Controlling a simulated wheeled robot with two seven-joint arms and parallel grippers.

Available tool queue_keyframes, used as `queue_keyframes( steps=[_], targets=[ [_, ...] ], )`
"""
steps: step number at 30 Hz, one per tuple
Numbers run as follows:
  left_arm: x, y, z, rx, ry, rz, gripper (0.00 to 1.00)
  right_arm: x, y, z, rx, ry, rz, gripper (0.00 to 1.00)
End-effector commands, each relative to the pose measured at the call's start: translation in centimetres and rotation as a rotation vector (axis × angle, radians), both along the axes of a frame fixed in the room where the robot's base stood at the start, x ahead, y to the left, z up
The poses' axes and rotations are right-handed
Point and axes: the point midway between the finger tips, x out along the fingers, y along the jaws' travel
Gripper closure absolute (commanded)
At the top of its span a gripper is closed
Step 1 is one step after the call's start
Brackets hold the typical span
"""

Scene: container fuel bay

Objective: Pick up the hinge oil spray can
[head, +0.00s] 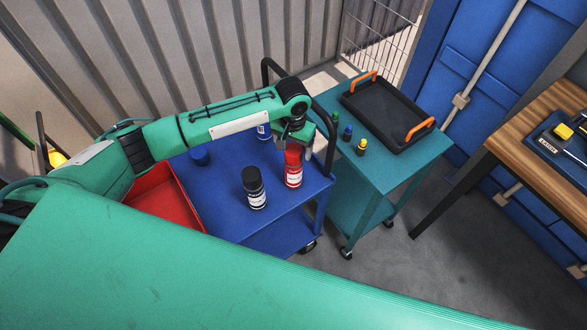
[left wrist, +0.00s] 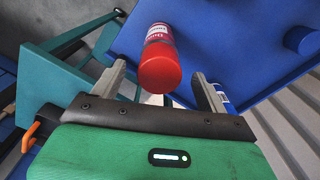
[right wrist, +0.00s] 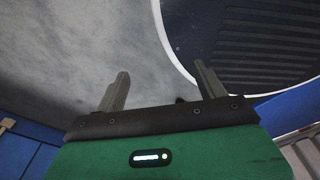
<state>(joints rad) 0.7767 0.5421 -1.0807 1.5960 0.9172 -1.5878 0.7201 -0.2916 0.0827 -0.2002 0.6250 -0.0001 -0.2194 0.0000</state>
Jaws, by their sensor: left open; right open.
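A red spray can (head: 293,167) with a white label stands upright on the blue cart. A black can (head: 254,188) stands to its left, and a blue can (head: 264,131) stands farther back. The label print is too small to tell which is the hinge oil. My left gripper (head: 293,143) is open at the top of the red can. In the left wrist view the red can (left wrist: 160,70) shows between and beyond the open fingers (left wrist: 159,82). No grip on it is visible. My right gripper (right wrist: 160,72) is open and empty above grey floor.
A wooden table (head: 540,130) stands at right.

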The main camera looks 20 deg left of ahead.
Motion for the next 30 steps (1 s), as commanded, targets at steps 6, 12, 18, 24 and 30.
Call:
queue_keyframes(
  steps=[6, 12, 18, 24, 30],
  targets=[
    [0.1, -0.1, -3.0, 0.000, 0.002, 0.001, 0.24, 0.0, 0.0, 1.6, 0.000, 0.000, 0.000, 0.28],
    [0.1, -0.1, -4.2, 0.000, 0.000, -0.001, 0.24, -1.4, 0.1, 1.6, 0.000, 0.017, -0.001, 0.28],
    [0.1, -0.1, -4.2, 0.000, 0.000, -0.001, 0.34, -1.7, 0.4, 1.6, 0.004, 0.021, -0.002, 0.28],
    [0.1, -0.1, -4.1, 0.000, 0.000, -0.001, 0.73, -1.3, 0.4, 1.6, 0.004, 0.017, -0.002, 0.28],
    [0.2, -0.1, -4.0, 0.000, -0.002, 0.000, 1.00, -1.0, 0.4, 1.6, 0.004, 0.014, -0.002, 0.28]
  ],
)
